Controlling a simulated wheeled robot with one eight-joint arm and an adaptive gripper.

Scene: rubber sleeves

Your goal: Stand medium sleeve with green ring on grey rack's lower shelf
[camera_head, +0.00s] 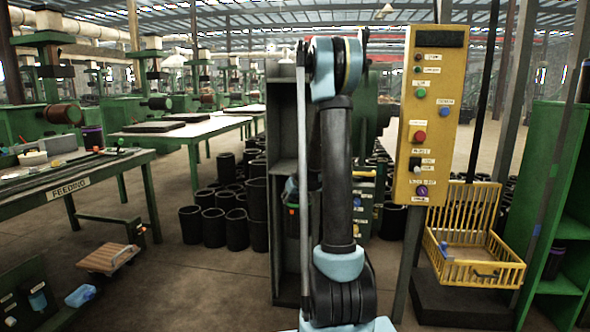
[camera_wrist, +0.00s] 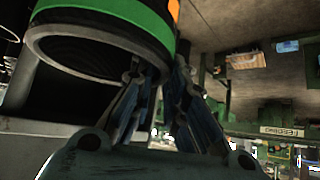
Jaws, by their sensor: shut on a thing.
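In the wrist view a black sleeve with a green ring (camera_wrist: 125,22) fills the upper left, with a small orange mark at its right edge. Its open end faces the camera. My gripper (camera_wrist: 158,75) is shut on the sleeve's wall; the fingertips are partly hidden by it. The tall grey rack (camera_head: 284,150) stands in the middle of the head view, largely behind my arm. A dark piece with an orange mark (camera_head: 291,222) shows low in the rack beside my arm; I cannot tell if it rests on the shelf.
Several black sleeves (camera_head: 213,224) stand on the floor left of the rack. A yellow control panel (camera_head: 422,115) and yellow basket (camera_head: 480,270) are at right, beside a green cabinet (camera_head: 552,200). The feeding table (camera_head: 75,185) is at left. The floor between is mostly clear.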

